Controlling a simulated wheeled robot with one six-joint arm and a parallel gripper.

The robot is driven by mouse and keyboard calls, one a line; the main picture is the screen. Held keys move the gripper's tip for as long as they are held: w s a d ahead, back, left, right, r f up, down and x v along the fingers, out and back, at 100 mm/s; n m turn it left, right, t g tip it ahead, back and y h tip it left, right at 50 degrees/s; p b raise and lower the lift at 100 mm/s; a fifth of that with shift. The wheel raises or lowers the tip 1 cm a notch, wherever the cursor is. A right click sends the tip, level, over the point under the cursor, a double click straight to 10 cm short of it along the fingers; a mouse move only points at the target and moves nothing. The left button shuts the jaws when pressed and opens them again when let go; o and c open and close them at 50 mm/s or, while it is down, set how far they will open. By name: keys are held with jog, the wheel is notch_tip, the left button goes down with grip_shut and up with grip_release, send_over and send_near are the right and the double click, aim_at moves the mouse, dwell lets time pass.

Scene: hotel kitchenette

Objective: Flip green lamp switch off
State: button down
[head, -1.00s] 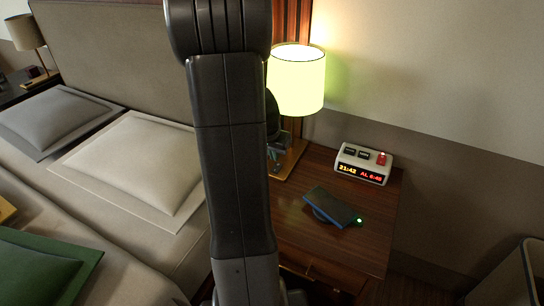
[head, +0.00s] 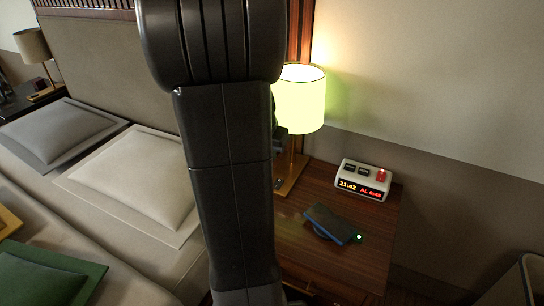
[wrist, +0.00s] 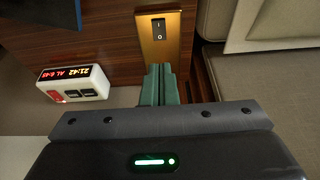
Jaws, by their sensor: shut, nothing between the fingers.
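The lit lamp (head: 300,98) has a glowing yellow-green shade and a brass base (head: 290,178) on the nightstand. In the wrist view the brass base (wrist: 172,50) carries a dark rocker switch (wrist: 158,28) with white marks. My gripper (wrist: 159,70) is shut and empty. Its greenish fingers appear just below the switch in the wrist view, in line with it, with a gap in the picture. I cannot tell their height above the base. In the head view my arm hides the fingers.
The wooden nightstand (head: 300,238) is otherwise largely clear. The bed's pale pillow (head: 135,180) lies to the left.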

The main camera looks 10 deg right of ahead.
aim_at(280, 180)
jog(key=p, duration=0.2)
jog(key=w+d+p, duration=0.1)
jog(key=p, duration=0.1)
jog(key=shift+r+p, duration=0.3)
jog(key=shift+p, duration=0.05)
jog(key=shift+f, duration=0.15)
jog(key=b+x, duration=0.1)
jog(key=x, duration=0.5)
jog(key=b+x, duration=0.2)
jog(key=x, duration=0.4)
jog(key=shift+s+a+f, duration=0.1)
jog(key=shift+f, duration=0.9)
jog(key=shift+f+b, duration=0.1)
jog(key=shift+b, duration=0.25)
